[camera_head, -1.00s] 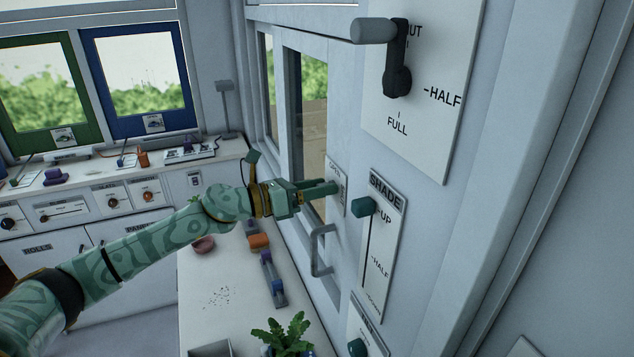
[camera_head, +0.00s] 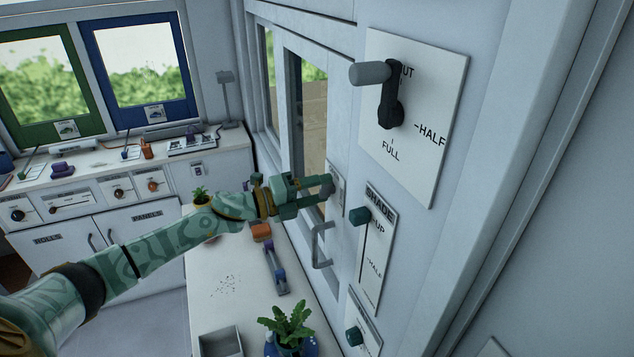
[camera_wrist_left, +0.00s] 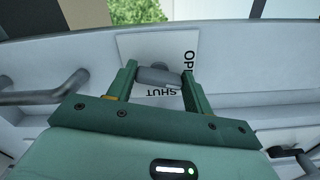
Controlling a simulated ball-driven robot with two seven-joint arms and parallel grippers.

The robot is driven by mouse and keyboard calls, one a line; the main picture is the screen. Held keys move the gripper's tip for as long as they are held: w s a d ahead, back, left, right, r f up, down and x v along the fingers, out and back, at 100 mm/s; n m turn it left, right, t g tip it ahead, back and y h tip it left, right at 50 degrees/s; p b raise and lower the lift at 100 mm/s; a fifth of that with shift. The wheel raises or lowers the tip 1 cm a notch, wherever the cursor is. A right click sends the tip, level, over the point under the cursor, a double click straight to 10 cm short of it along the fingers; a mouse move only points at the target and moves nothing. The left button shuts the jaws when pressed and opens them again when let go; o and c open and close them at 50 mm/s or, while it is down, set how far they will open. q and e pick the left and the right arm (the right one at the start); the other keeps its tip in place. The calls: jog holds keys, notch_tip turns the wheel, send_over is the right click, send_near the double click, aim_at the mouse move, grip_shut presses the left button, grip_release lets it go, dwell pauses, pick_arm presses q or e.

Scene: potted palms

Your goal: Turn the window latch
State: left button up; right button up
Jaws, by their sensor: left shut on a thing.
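The window latch is a grey handle on a white plate marked OPEN and SHUT. In the left wrist view the latch (camera_wrist_left: 158,77) lies between the two green fingers of my left gripper (camera_wrist_left: 160,82), which is shut on it. The plate (camera_wrist_left: 133,45) shows behind the fingers. In the head view my left gripper (camera_head: 326,186) reaches to the plate (camera_head: 337,199) on the window frame, and the fingers partly hide the latch. My right gripper is not in view.
A bar handle (camera_head: 321,245) sticks out below the latch plate. To the right are a SHADE slider knob (camera_head: 359,216) and a large black lever (camera_head: 390,104) marked HALF and FULL. A potted plant (camera_head: 290,323) and a grey box (camera_head: 219,342) stand on the counter below.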

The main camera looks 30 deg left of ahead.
pick_arm(q)
jog(key=n+p, duration=0.1)
jog(key=n, duration=0.2)
jog(key=shift+p, duration=0.4)
jog(key=shift+f, duration=0.1)
jog(key=o, duration=1)
jog(key=shift+a, duration=0.1)
jog(key=shift+s, duration=0.1)
jog(key=shift+b+v, duration=1.4)
jog(key=shift+v, duration=6.7)
